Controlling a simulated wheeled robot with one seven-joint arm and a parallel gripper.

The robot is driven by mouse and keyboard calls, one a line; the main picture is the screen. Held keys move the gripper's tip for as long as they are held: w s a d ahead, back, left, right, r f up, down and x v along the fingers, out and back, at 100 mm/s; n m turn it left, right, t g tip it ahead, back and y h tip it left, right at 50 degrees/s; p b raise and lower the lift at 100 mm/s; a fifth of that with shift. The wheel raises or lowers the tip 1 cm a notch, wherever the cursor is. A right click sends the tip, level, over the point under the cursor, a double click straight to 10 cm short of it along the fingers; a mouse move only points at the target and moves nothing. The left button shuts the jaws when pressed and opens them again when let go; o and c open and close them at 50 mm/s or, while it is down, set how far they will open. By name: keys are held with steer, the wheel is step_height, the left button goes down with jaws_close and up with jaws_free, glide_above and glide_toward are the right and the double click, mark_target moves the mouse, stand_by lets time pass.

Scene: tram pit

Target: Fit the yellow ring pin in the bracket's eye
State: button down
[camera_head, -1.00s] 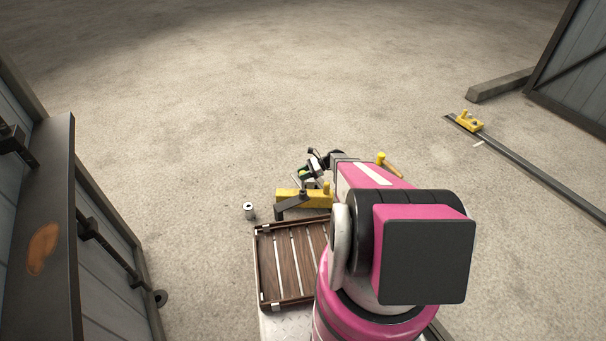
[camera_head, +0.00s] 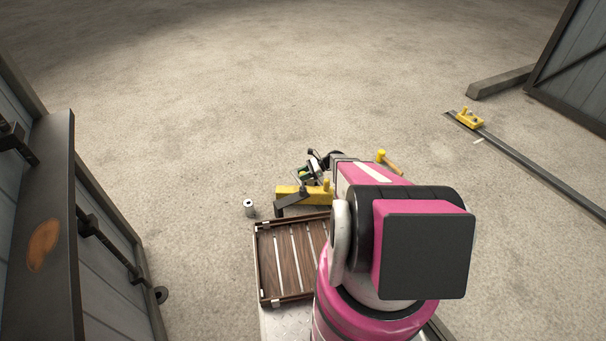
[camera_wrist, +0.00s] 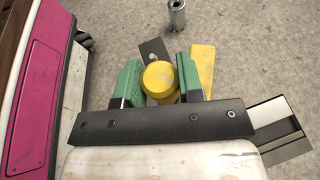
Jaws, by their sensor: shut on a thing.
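My gripper (camera_wrist: 160,84) has two green fingers, shut on a yellow piece with a round end, which I take to be the yellow ring pin (camera_wrist: 159,77). Only its round end shows; its ring and lower part are hidden. Just beyond it lie a dark flat part (camera_wrist: 153,50) and a yellow block (camera_wrist: 206,60), likely the bracket. The head view shows this yellow block (camera_head: 287,190) with its dark arm (camera_head: 291,203) beyond the tray. I cannot see the eye or tell whether the pin touches the bracket. My arm hides part of this area in the head view.
A brown slatted tray (camera_head: 258,270) stands in front of the block. A small metal cylinder (camera_head: 249,208) stands to its left. A yellow-headed tool (camera_head: 386,162) is behind my arm. A rail (camera_head: 545,175) with a yellow fixture (camera_head: 470,119) lies right. The floor behind is clear.

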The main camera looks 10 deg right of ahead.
steer(key=shift+f, duration=3.6)
steer(key=c, duration=0.7)
jaws_free()
steer(key=shift+d, duration=0.1)
steer(key=v, duration=1)
steer(key=shift+d+r, duration=0.25)
